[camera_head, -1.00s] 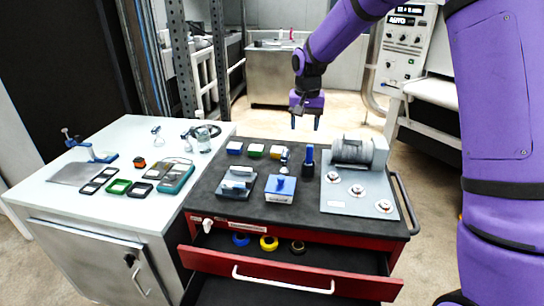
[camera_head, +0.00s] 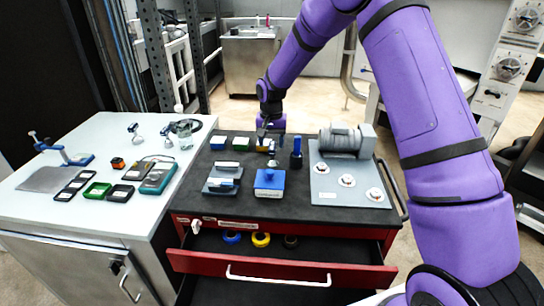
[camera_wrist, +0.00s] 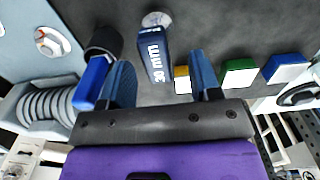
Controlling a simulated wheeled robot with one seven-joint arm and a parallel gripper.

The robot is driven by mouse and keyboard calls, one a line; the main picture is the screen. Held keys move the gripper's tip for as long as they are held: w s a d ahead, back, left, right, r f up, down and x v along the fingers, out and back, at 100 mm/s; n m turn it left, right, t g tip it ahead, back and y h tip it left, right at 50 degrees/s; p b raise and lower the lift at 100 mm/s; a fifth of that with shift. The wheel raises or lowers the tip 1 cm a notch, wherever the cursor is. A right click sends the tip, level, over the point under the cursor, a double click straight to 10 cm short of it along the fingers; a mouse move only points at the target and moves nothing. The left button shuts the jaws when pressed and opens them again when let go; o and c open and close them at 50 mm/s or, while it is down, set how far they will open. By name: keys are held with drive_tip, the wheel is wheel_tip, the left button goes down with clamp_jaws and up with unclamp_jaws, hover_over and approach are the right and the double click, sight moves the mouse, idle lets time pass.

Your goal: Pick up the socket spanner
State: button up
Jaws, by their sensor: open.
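The socket spanner appears to be the dark blue piece marked "30 MM" (camera_wrist: 155,58) in the wrist view, with a pale round end. In the head view it is small and partly hidden, a silver-and-dark shape (camera_head: 272,161) on the black cart top (camera_head: 235,190). My gripper (camera_head: 270,138) is over the back of the cart, pointing down. In the wrist view my gripper (camera_wrist: 161,75) is open, its two blue fingers on either side of the marked piece. A gap shows on both sides; contact cannot be told.
A blue-and-black upright tool (camera_head: 296,153) stands close to the right; it also shows beside one finger in the wrist view (camera_wrist: 93,80). Blue, green and yellow bins (camera_head: 240,144) line the back. A red drawer (camera_head: 280,268) is open in front.

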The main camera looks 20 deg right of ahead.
sight(272, 157)
wheel_tip(272, 157, down, 5)
drive_tip(key=shift+d, duration=0.1)
clamp_jaws()
idle(0.3)
